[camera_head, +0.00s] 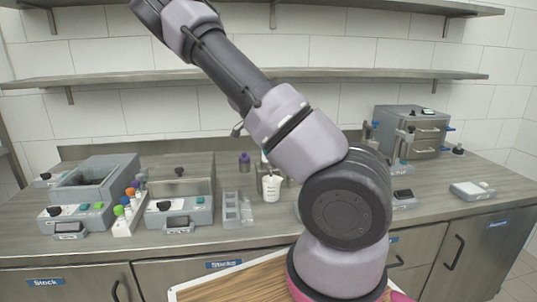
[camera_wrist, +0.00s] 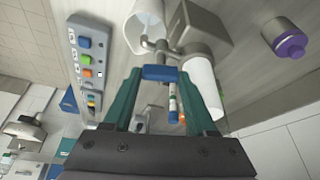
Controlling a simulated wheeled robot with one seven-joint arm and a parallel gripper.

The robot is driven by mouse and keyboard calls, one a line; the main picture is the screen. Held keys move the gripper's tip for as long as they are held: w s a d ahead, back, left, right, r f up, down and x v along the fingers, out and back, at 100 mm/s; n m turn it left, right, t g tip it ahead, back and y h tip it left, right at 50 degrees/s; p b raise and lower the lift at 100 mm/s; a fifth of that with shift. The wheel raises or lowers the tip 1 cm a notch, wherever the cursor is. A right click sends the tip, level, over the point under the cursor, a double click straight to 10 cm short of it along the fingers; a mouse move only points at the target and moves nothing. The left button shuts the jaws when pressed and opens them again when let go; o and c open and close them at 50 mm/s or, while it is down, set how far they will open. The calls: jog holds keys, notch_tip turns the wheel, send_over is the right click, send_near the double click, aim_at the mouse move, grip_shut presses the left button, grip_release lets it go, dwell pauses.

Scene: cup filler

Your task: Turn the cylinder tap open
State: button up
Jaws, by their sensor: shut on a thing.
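In the wrist view my gripper (camera_wrist: 160,76) has its two green fingers closed on a small blue block, which looks like the tap handle (camera_wrist: 160,72). The handle sits beside a grey metal fitting (camera_wrist: 200,28) and a white cylinder (camera_wrist: 201,82). A white cup (camera_wrist: 146,22) is at the top of the wrist view, close to the fitting. The cup also shows in the head view (camera_head: 271,190). My arm hides much of the tap area in the head view, and my gripper cannot be made out there.
A panel with coloured buttons (camera_wrist: 87,58) is at left. A rack of tubes (camera_head: 130,214) and a metal box (camera_head: 412,130) flank the counter's middle.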

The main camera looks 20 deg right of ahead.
jog(key=shift+m, duration=0.5)
jog(key=shift+d, duration=0.1)
jog(key=o, duration=1.4)
jog(key=shift+c, duration=0.2)
jog(key=shift+r, duration=0.1)
